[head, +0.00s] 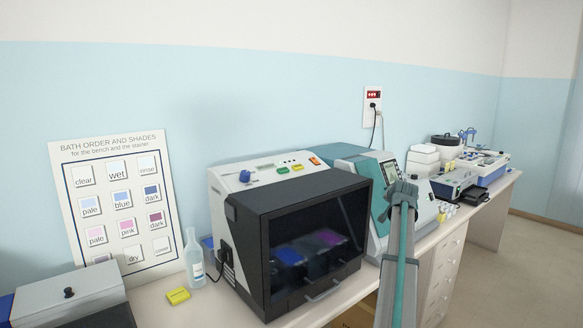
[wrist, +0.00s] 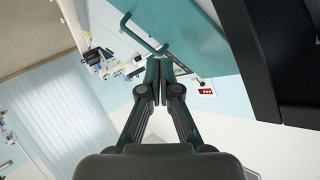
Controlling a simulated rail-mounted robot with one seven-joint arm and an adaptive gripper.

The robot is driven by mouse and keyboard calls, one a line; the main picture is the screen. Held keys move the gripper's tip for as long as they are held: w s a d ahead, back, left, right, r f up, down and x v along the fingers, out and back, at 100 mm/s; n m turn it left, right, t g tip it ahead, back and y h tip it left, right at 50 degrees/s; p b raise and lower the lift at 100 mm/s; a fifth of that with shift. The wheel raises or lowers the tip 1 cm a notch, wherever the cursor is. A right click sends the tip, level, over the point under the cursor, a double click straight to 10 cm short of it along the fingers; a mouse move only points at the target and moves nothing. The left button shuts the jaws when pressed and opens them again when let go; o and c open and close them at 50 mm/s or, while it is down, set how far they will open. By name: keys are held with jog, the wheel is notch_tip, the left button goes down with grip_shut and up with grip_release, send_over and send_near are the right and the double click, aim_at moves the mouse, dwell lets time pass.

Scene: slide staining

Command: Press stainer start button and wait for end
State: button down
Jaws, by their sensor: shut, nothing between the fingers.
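The stainer (head: 262,210) is a white box with a black front and a dark window. Blue and purple baths show dimly inside it. Its top panel has a small display (head: 265,167), a blue knob (head: 245,176), and green (head: 283,170), yellow (head: 298,168) and orange (head: 314,161) buttons. Which one is start cannot be read. My gripper (head: 403,189) is shut and empty, to the right of the stainer and in front of the teal machine, apart from the buttons.
A teal-and-white machine (head: 347,152) stands right beside the stainer. A wall socket (head: 373,96) with a cable is behind. More instruments line the bench at the right.

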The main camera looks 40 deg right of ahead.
aim_at(283, 170)
notch_tip(283, 170, up, 8)
jog(key=w+a+m+t, duration=0.1)
jog(key=w, duration=0.1)
jog(key=w+a+r, duration=0.2)
jog(key=w+a, duration=0.2)
jog(key=w+a+r+t+y+p, duration=0.1)
jog(key=w+a+r, duration=0.2)
jog(key=w+a, duration=0.1)
jog(key=w+a+r+t+y+p, duration=0.1)
jog(key=w+a+r, duration=0.1)
jog(key=w+a, duration=0.3)
jog(key=shift+w+r+n, duration=0.3)
jog(key=shift+w+r, duration=0.05)
jog(key=shift+w, duration=0.05)
jog(key=w+a+r+y, duration=0.1)
jog(key=w+a+r, duration=0.1)
jog(key=w+a, duration=0.3)
jog(key=w+a+r+n+t+y+p, duration=0.1)
jog(key=w+a+r, duration=0.2)
jog(key=a, duration=0.5)
jog(key=shift+w+r+y, duration=0.3)
jog(key=shift+w+y, duration=0.1)
jog(key=shift+w, duration=0.45)
jog(key=shift+f, duration=0.1)
jog(key=shift+w+f+b, duration=0.55)
jog(key=shift+f, duration=0.8)
jog(key=shift+w+f+b, duration=0.5)
jog(key=shift+f, duration=0.85)
jog(key=shift+w+f+b, duration=0.55)
jog(key=shift+f, duration=0.8)
